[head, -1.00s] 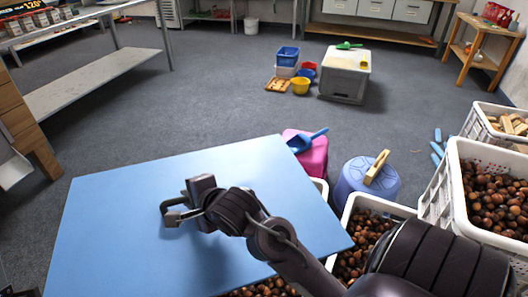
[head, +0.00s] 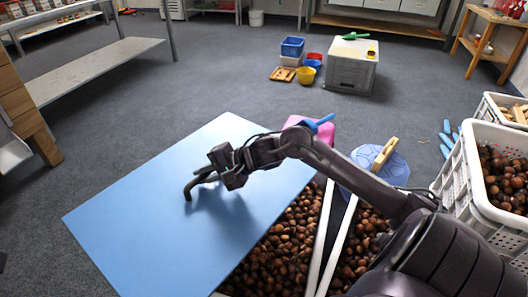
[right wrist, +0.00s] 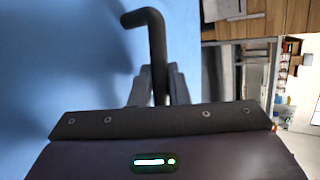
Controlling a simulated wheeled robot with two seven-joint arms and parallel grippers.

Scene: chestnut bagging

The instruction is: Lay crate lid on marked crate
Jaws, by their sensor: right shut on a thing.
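The crate lid (head: 130,222) is a large flat light-blue panel. It lies roughly level in the head view and fills the left of the right wrist view (right wrist: 50,60). My right gripper (head: 207,175) is shut on its dark bent handle (right wrist: 152,40). An open white crate (head: 318,245) of chestnuts shows beside and partly under the lid's right edge. I see no mark on it, and whether the lid touches it is hidden. My left gripper is not in view.
Another chestnut crate (head: 341,246) stands to the right, and a taller white crate (head: 455,185) beyond it. A pink box (head: 325,130) and a blue round tub (head: 388,178) stand just behind.

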